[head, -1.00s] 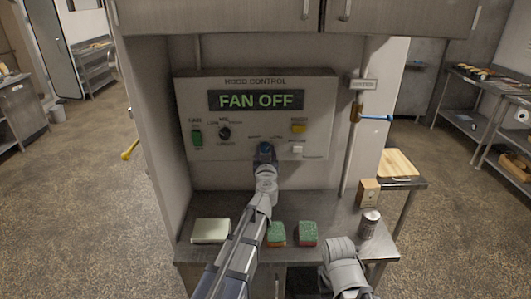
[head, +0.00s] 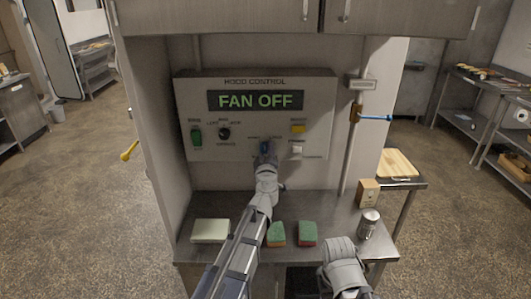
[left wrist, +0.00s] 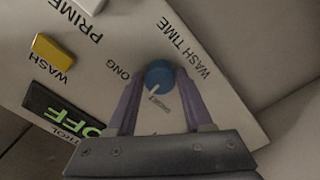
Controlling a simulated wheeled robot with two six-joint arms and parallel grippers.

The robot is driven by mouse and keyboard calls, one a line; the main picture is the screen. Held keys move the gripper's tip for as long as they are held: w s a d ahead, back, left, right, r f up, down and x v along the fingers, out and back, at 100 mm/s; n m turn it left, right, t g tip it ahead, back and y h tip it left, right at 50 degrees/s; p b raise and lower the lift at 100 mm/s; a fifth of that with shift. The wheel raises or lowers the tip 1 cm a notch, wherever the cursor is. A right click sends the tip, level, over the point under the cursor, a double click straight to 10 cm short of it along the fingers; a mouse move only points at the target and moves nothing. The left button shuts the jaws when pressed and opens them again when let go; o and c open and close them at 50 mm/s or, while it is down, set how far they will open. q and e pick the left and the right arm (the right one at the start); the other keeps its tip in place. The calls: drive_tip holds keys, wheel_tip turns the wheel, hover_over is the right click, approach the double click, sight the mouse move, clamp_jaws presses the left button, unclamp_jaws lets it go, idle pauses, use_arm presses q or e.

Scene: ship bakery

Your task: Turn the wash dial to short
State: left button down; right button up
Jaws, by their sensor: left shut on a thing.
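The wash dial (head: 265,147) is a blue round knob low in the middle of the hood control panel (head: 312,115). In the left wrist view the dial (left wrist: 158,75) sits between the two fingers of my left gripper (left wrist: 158,77), which is shut on it. A white mark on the dial points down in that view, towards a small label too blurred to read for certain. The LONG label is partly hidden by a finger. WASH TIME is printed on the dial's other side. My right arm shows at the lower right, but its gripper does not.
The display (head: 255,100) reads FAN OFF. A green switch (head: 196,137), a black knob (head: 224,133), a yellow button (head: 298,128) and a white switch (head: 296,149) share the panel. Two sponges (head: 276,234) (head: 308,232), a pale box (head: 210,231) and a shaker (head: 369,223) stand on the counter below.

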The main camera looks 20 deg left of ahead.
use_arm(q)
drive_tip(key=n, duration=0.4)
drive_tip(key=shift+n, duration=1.8)
drive_tip(key=shift+c, duration=1.5)
unclamp_jaws()
drive_tip(key=v, duration=0.8)
